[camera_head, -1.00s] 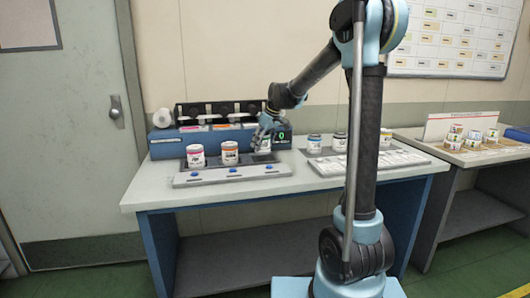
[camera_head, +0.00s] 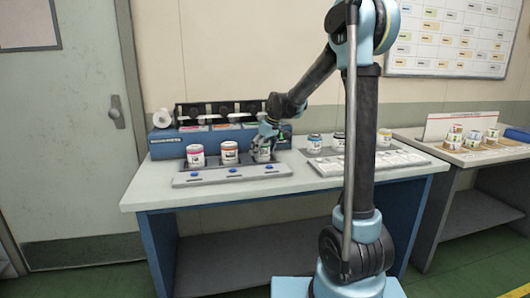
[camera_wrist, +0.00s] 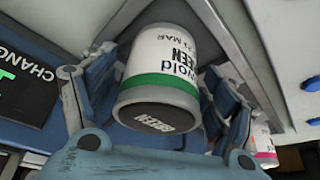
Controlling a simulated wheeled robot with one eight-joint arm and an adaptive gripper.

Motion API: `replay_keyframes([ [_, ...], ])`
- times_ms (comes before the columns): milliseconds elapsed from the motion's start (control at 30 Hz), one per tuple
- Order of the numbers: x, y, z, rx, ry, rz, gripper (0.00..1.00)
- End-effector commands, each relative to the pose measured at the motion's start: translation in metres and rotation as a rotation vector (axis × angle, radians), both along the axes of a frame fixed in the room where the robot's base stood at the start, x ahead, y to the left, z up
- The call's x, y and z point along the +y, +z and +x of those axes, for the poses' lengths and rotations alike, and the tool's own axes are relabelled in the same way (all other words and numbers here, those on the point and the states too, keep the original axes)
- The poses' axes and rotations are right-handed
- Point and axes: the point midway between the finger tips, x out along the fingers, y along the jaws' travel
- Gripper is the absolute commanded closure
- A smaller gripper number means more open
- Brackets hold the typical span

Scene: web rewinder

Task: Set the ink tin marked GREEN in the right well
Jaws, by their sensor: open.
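The tin marked GREEN (camera_wrist: 160,80), white with a green band and a dark lid reading GREEN, stands between my open fingers in the wrist view. My gripper (camera_wrist: 168,62) has one finger on each side of it; I cannot tell whether either still touches. In the head view the same tin (camera_head: 263,153) is at the right-hand well of the grey tray (camera_head: 210,180), partly hidden by my gripper (camera_head: 264,143). Its bottom is hard to see. Two white tins, one with a red label (camera_head: 196,156) and one with an orange label (camera_head: 229,153), stand in the tray's other places.
A blue machine (camera_head: 165,146) with rollers and a small display stands close behind the tray. More tins (camera_head: 314,144) stand on a grey mat to the right. A side table (camera_head: 440,145) holds several small tins.

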Motion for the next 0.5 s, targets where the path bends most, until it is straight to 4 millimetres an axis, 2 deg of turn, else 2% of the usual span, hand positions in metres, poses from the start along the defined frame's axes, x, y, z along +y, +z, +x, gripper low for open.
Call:
replay_keyframes([
  [167, -0.001, 0.004, -0.001, 0.0, 0.0, 0.0, 0.22],
  [267, -0.004, 0.013, -0.003, 0.0, 0.0, 0.0, 0.22],
  [500, -0.017, 0.053, -0.014, 0.0, -0.001, 0.0, 0.22],
])
